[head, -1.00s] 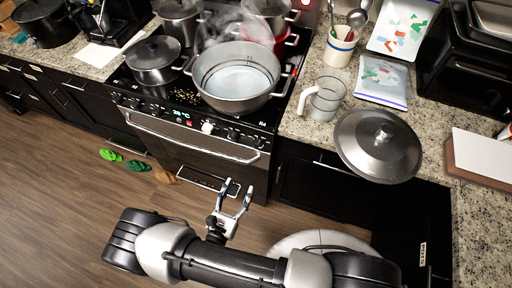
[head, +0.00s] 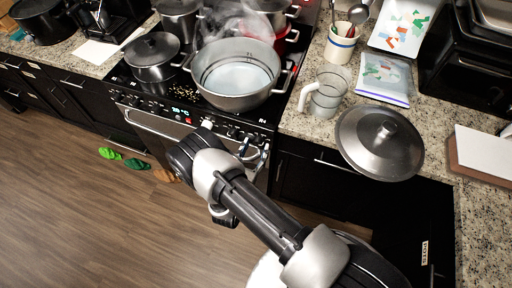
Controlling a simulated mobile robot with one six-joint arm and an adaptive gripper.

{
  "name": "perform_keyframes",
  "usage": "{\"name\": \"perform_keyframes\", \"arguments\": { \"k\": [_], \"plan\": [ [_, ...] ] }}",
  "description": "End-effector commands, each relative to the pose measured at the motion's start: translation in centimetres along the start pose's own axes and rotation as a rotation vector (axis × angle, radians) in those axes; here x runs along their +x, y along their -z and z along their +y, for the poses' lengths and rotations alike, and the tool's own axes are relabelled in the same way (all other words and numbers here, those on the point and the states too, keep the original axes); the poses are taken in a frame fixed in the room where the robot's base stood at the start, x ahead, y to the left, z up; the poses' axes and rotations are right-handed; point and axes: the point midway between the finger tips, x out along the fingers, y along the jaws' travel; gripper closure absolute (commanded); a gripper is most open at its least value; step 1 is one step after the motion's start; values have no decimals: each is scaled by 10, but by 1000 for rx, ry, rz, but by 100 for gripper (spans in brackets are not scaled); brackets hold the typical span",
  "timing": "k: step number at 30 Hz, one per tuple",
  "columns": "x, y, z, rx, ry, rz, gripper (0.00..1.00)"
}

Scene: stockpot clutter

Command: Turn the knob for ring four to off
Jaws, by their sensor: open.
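The stove's front panel (head: 220,130) runs below the cooktop edge. It has a lit display (head: 182,110), a pale knob (head: 207,124) and dark knobs (head: 233,132) to its right. Small lettering at the panel's right end is too small to read surely, so I cannot tell which knob is for ring four or how it is set. My gripper (head: 254,149) is open and empty at the right part of the stove front, close to the right-hand knobs. My arm hides part of the oven door. I cannot tell whether a finger touches a knob.
A large steaming pot (head: 237,95) with clear liquid stands on the front right of the cooktop, near its edge. A lidded pot (head: 153,72) is to its left. A glass jug (head: 325,98) and a big lid (head: 380,150) are on the right counter. Slippers (head: 137,164) lie on the floor.

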Motion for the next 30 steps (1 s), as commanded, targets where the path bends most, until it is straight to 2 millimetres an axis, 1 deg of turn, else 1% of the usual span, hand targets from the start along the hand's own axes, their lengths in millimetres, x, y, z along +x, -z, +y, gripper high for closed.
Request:
{"name": "perform_keyframes", "arguments": {
  "k": [1,4,13,30],
  "plan": [
    [5,0,0,1,2,-1,48],
    [10,0,0,0,1,-1,48],
    [12,-1,0,-1,-1,-1,48],
    [12,0,0,-1,0,-1,86]
  ]
}}
